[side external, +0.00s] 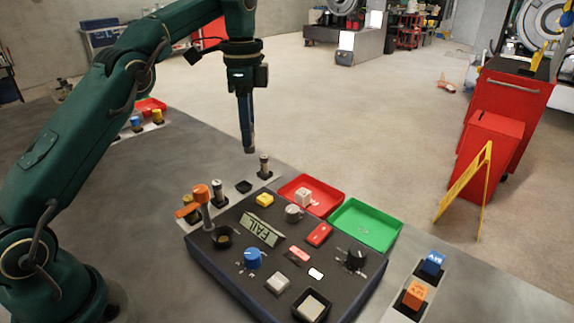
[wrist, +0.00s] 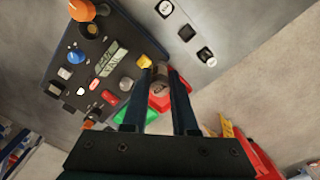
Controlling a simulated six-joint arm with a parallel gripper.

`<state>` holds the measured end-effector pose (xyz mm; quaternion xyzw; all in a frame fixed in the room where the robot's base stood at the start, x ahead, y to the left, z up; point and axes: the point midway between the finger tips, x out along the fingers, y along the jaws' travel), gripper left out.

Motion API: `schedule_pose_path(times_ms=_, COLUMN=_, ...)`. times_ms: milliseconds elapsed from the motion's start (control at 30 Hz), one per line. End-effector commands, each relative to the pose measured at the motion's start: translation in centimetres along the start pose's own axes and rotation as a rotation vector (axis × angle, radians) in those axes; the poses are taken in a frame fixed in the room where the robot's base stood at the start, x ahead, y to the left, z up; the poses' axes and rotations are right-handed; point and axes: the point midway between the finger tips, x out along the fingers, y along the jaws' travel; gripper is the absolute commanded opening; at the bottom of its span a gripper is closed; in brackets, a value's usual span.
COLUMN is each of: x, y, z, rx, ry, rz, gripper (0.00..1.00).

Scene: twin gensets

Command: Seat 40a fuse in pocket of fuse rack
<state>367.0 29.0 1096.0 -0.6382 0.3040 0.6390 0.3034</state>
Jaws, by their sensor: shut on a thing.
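My gripper (wrist: 160,76) is shut on a small grey-brown cylinder, which I take to be the 40A fuse (wrist: 161,87); no label is readable. In the side view my gripper (side external: 249,150) points down above the back of the dark panel, and the fuse cannot be made out there. The fuse rack (side external: 230,190) is a pale strip behind the panel. Its middle pocket (side external: 243,187) is empty. Cylinders stand upright in the pockets on either side (side external: 264,165) (side external: 217,192). The rack (wrist: 196,43) also shows at the top of the wrist view, apart from my gripper.
The dark test panel (side external: 250,280) carries knobs, buttons and a display reading FAIL. A tall orange-topped lever (side external: 202,193) rises at its left. Red (side external: 325,190) and green (side external: 366,225) trays lie behind. Blue (side external: 432,263) and orange (side external: 415,294) blocks stand at right.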

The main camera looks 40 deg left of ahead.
Motion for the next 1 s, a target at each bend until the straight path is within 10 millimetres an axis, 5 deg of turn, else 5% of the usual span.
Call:
schedule_pose_path(times_ms=700, x=5.2, y=-4.4, z=2.1, rx=-0.062, ry=0.000, rz=0.000, gripper=0.00)
schedule_pose_path(times_ms=1000, x=5.7, y=-5.0, z=2.3, rx=-0.072, ry=0.003, rz=-0.004, gripper=0.00)
